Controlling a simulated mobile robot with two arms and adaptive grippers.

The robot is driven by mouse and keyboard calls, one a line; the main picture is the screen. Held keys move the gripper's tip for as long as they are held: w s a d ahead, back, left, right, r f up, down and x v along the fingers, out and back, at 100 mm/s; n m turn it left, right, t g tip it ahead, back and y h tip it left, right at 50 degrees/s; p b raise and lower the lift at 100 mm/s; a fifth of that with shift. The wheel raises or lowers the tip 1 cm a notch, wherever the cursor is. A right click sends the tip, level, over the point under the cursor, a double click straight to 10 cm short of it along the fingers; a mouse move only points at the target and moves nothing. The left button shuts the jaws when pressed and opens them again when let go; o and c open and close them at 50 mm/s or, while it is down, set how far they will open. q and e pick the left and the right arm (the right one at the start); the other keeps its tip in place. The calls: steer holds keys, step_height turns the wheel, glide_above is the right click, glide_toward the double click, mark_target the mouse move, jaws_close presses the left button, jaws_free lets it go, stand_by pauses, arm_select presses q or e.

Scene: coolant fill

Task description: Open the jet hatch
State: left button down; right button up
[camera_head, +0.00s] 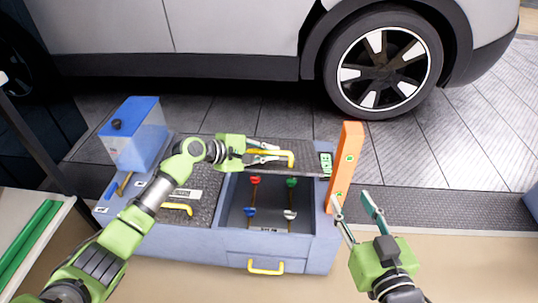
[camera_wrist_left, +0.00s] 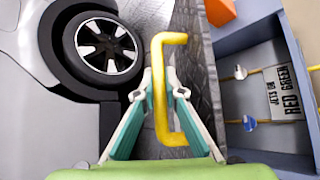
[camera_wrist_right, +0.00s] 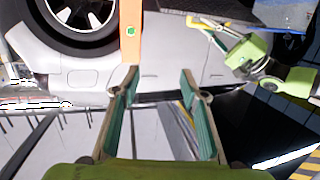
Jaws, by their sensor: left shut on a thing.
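The jet hatch (camera_head: 306,165) is a dark textured lid, tilted up at the back of an open compartment (camera_head: 236,213) in the blue-grey box. My left gripper (camera_head: 282,156) is shut on the hatch's yellow handle (camera_head: 292,158). In the left wrist view the handle (camera_wrist_left: 160,60) stands between the closed fingers, beside the textured lid (camera_wrist_left: 194,60). Inside the compartment are a red knob (camera_head: 255,180), a green knob (camera_head: 291,182), a blue knob (camera_head: 249,212) and a white knob (camera_head: 290,214). My right gripper (camera_head: 355,204) is open and empty, right of the box.
An orange post (camera_head: 345,165) stands at the box's right end. A blue tank (camera_head: 133,140) stands at its left end. A closed dark lid with another yellow handle (camera_head: 177,208) lies left of the compartment. A drawer handle (camera_head: 266,268) is in front. A car stands behind.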

arm_select(q)
steer(key=w+r+p, duration=0.1)
steer(key=w+r, duration=0.1)
steer(key=r, duration=0.1)
steer(key=shift+w+p, duration=0.2)
steer(key=shift+p, duration=0.2)
steer(key=shift+w+r, duration=0.2)
steer(key=shift+r, duration=0.05)
arm_select(e)
steer(key=s+d+f+g+h, duration=0.1)
steer(key=s+d+f+g, duration=0.2)
steer(key=s+f+g, duration=0.3)
steer(key=shift+s+f+h, duration=0.15)
steer(key=shift+f+h, duration=0.25)
steer(key=shift+f, duration=1.85)
